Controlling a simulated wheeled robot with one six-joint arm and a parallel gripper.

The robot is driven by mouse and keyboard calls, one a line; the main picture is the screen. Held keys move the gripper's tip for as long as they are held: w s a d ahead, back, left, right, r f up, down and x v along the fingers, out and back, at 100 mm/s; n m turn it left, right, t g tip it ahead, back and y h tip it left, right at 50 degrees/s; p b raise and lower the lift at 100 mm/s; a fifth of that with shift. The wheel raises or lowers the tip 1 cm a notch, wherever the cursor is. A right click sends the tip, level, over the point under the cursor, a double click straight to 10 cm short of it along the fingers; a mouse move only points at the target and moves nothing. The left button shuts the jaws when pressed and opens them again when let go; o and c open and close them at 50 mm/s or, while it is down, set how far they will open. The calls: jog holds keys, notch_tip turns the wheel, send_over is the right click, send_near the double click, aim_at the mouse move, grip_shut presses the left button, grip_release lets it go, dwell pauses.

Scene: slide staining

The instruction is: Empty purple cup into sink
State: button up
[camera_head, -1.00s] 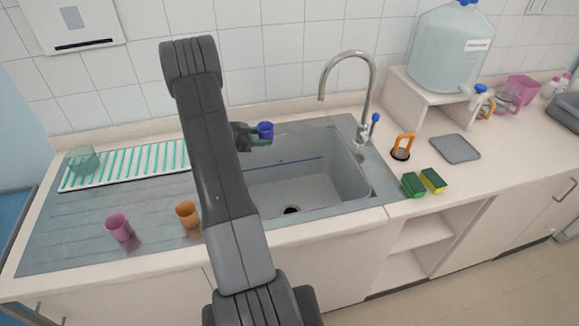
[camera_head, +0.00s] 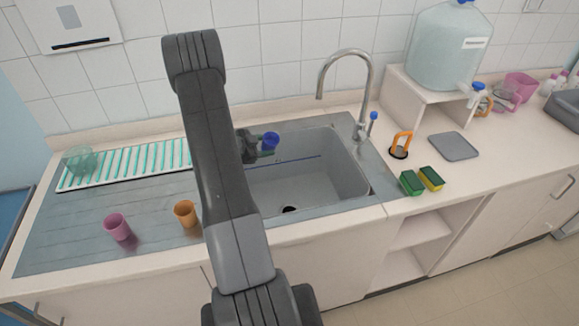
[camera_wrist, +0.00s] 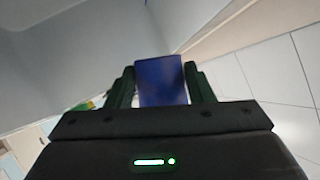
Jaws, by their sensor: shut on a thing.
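My gripper (camera_head: 262,146) is shut on a blue-purple cup (camera_head: 271,140) and holds it above the left part of the sink (camera_head: 330,180). The wrist view shows the cup (camera_wrist: 161,81) between the two dark fingers. I cannot see inside the cup. A pink-purple cup (camera_head: 118,227) stands on the draining board at the left, away from my gripper. The sink is a grey basin with a dark drain near its front.
An orange cup (camera_head: 185,214) stands on the draining board (camera_head: 70,235), left of my arm. A tall faucet (camera_head: 366,90) rises behind the sink. A ribbed rack (camera_head: 130,163) holds a clear beaker. Green and yellow sponges (camera_head: 411,183) lie right of the sink.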

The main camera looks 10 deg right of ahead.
jog(key=shift+s+d+f+m+t+y, duration=0.25)
jog(key=shift+s+d+f+m, duration=0.1)
jog(key=shift+s, duration=0.1)
jog(key=shift+s+d+f+m+t+y, duration=0.15)
jog(key=shift+s+d+f+m+t, duration=0.1)
jog(key=shift+s+m, duration=0.15)
jog(key=shift+s+d+f+m+t+y+b, duration=0.2)
jog(key=shift+m+t+b, duration=0.35)
jog(key=shift+b, duration=1.5)
jog(key=shift+s+d+f+m+t+y+b, duration=0.1)
jog(key=shift+s+f+m+t+y+b, duration=0.3)
jog(key=shift+b, duration=1.6)
jog(key=shift+w+a+r+b, duration=0.1)
jog(key=shift+w+r+b, duration=0.1)
jog(key=shift+r+b, duration=0.2)
jog(key=m+t+b, duration=0.1)
jog(key=b, duration=0.2)
jog(key=shift+r+b, duration=0.1)
jog(key=shift+b, duration=0.2)
jog(key=r+m+t+b, duration=0.1)
jog(key=b, duration=0.2)
jog(key=shift+s+m+y+b, duration=0.15)
jog(key=shift+m+y+b, duration=0.15)
jog(key=shift+b, duration=0.05)
